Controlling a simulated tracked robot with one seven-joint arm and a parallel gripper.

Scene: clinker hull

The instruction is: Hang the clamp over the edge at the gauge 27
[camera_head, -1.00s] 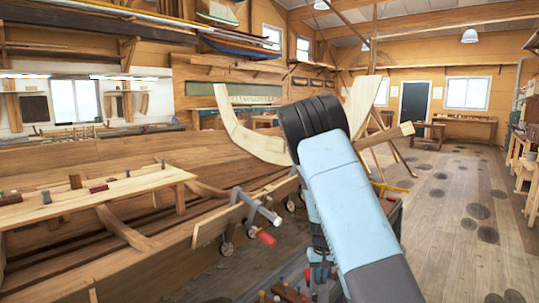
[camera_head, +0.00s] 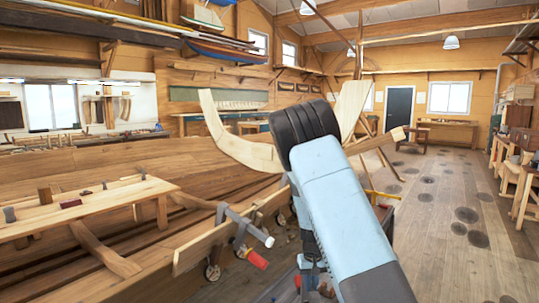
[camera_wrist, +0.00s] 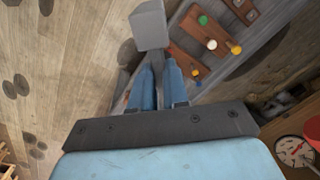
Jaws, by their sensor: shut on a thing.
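In the wrist view my gripper (camera_wrist: 158,88) has its blue fingers closed on a grey metal piece, the clamp (camera_wrist: 150,27), whose blocky end sticks out beyond the fingertips. The rest of the clamp is mostly hidden by the fingers. A round white dial with a red needle (camera_wrist: 294,151) shows at the lower right of the wrist view; I cannot read a number on it. In the head view the hull's top edge (camera_head: 215,243) runs along the near side. My gripper is hidden there behind my blue and black arm.
Another grey clamp with a red handle (camera_head: 243,222) sits on the hull edge. A plank bench (camera_head: 90,208) with small tools stands inside the hull at left. A tray (camera_wrist: 190,42) holding wooden tools with coloured ends lies below my gripper.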

